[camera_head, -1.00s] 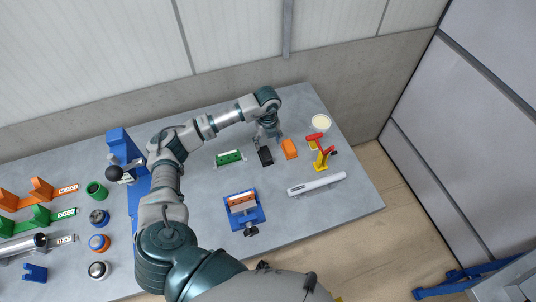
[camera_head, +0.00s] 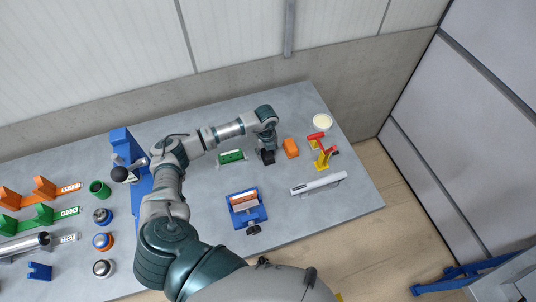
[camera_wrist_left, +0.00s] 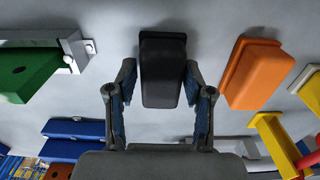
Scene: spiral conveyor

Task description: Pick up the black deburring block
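The black deburring block (camera_head: 268,157) lies on the grey table, partly hidden under my left gripper (camera_head: 266,146) in the head view. In the left wrist view the block (camera_wrist_left: 163,70) is upright in the picture between the two fingers of my left gripper (camera_wrist_left: 160,92). The fingers are spread, one on each side of the block's near end, with small gaps showing, so the gripper is open. My right gripper is not in either view.
An orange block (camera_head: 291,148) lies just right of the black one, and a green block (camera_head: 231,156) in a holder lies left. Yellow-and-red clamps (camera_head: 321,150) stand further right. A blue fixture (camera_head: 245,208) and a silver bar (camera_head: 318,184) lie nearer me.

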